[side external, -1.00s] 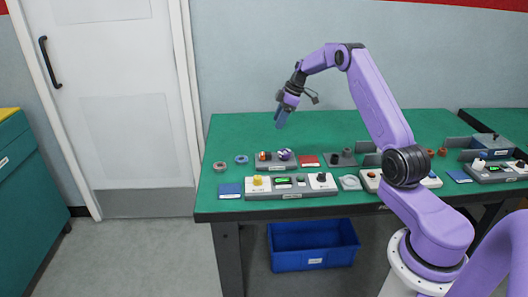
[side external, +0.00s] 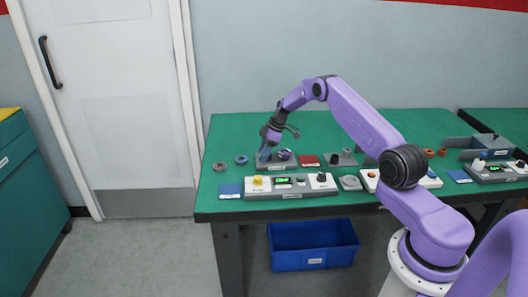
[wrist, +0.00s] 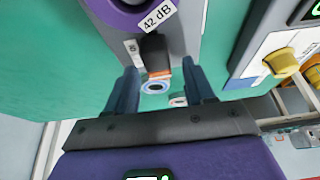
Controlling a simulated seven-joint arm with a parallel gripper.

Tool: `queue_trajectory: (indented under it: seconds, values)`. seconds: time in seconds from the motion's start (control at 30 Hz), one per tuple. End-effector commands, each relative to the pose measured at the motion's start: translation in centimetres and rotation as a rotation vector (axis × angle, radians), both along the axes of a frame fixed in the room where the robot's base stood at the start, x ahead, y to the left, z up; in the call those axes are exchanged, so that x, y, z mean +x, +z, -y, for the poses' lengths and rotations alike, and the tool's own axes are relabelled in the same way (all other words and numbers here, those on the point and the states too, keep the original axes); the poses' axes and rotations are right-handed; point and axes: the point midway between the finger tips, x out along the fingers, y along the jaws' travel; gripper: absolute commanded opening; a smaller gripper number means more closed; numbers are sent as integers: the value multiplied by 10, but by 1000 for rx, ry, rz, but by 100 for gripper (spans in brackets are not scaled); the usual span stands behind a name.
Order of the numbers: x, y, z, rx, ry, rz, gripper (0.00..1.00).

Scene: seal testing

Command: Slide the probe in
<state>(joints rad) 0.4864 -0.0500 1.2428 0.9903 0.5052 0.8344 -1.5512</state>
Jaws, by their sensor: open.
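My gripper (side external: 264,155) is low over the left end of a small grey block (side external: 290,163) on the green bench. In the wrist view my gripper (wrist: 161,80) is open. Between its fingers stands a dark piece (wrist: 154,52) with an orange band and a pale blue ring end, likely the probe; contact with the fingers cannot be told. On the same block is a round purple part (wrist: 130,14) beside a "42 dB" label; it also shows in the side view (side external: 285,154).
A control panel (side external: 292,194) with a yellow knob, green display and black knob lies in front of the block. Blue (side external: 241,160) and brown (side external: 220,166) rings lie left, a red pad (side external: 308,161) right. The bench behind is clear.

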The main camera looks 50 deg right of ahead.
Motion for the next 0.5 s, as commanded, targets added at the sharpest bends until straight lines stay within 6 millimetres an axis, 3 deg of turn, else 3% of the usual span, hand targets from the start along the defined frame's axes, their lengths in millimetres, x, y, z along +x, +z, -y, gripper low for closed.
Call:
queue_trajectory:
  seconds: [0.27,0.4,0.5]
  values:
    - [0,-1,0,0,0,0,50]
    - [0,-1,0,0,0,0,4]
    - [0,-1,0,0,0,0,0]
